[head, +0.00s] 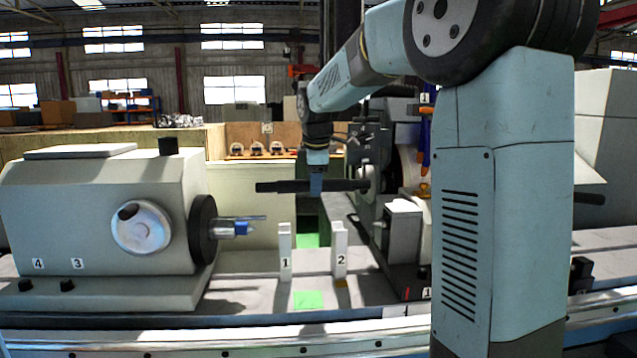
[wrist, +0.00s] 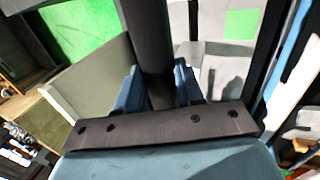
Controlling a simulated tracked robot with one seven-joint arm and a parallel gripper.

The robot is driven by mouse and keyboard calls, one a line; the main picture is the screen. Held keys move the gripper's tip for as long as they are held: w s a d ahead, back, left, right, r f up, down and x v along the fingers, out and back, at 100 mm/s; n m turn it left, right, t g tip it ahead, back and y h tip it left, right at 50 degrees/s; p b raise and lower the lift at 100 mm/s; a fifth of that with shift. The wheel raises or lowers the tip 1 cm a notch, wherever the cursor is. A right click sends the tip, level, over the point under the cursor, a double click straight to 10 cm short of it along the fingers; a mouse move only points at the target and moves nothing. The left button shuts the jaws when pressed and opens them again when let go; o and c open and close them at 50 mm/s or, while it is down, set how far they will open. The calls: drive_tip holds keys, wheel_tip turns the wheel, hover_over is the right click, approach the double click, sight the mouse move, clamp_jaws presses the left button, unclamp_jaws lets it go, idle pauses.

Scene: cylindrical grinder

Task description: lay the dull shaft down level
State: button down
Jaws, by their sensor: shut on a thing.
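A dark, dull shaft (head: 285,187) hangs level in the head view, held crosswise by my gripper (head: 316,184). In the wrist view the shaft (wrist: 148,40) runs between the two blue fingers (wrist: 155,88). Two white upright posts stand on the machine bed, post 1 (head: 285,253) and post 2 (head: 339,251). The shaft is above the posts in the picture, with a clear gap between. Its right end appears close to the round wheelhead part, and I cannot tell whether they touch.
The tailstock (head: 105,220) with a blue-tipped centre (head: 240,228) stands left of the posts. The grinding wheel and workhead (head: 402,232) stand right.

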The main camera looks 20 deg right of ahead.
drive_tip(key=shift+w+r, duration=0.2)
drive_tip(key=shift+w, duration=0.05)
drive_tip(key=shift+d, duration=0.1)
drive_tip(key=shift+d, duration=0.2)
drive_tip(key=shift+f, duration=0.1)
wheel_tip(320, 180, down, 11)
idle(2.1)
drive_tip(key=shift+f, duration=0.2)
